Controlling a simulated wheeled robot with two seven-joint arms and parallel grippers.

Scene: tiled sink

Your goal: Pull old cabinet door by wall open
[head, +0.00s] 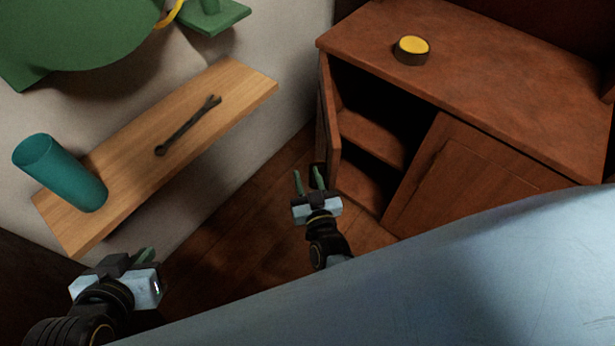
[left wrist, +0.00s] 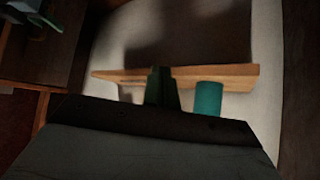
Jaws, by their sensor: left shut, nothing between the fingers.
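The old wooden cabinet (head: 460,95) stands by the wall at the right of the head view. Its left door (head: 329,110) is swung open, seen nearly edge-on, and shows dark inner shelves; its right door (head: 470,180) is shut. My right gripper (head: 308,181) is open and empty, close to the lower end of the open door; I cannot tell whether it touches. A dark piece beside its right finger may be the door's handle. My left gripper (head: 147,256) is shut and empty at the lower left, far from the cabinet. Its fingers (left wrist: 162,86) show in the left wrist view.
A wooden wall shelf (head: 240,85) holds a wrench (head: 188,126) and a teal cup (head: 60,172), near my left gripper. A yellow-topped round tin (head: 411,50) sits on the cabinet. A pale blue surface (head: 480,270) fills the lower right. Floor shows between shelf and cabinet.

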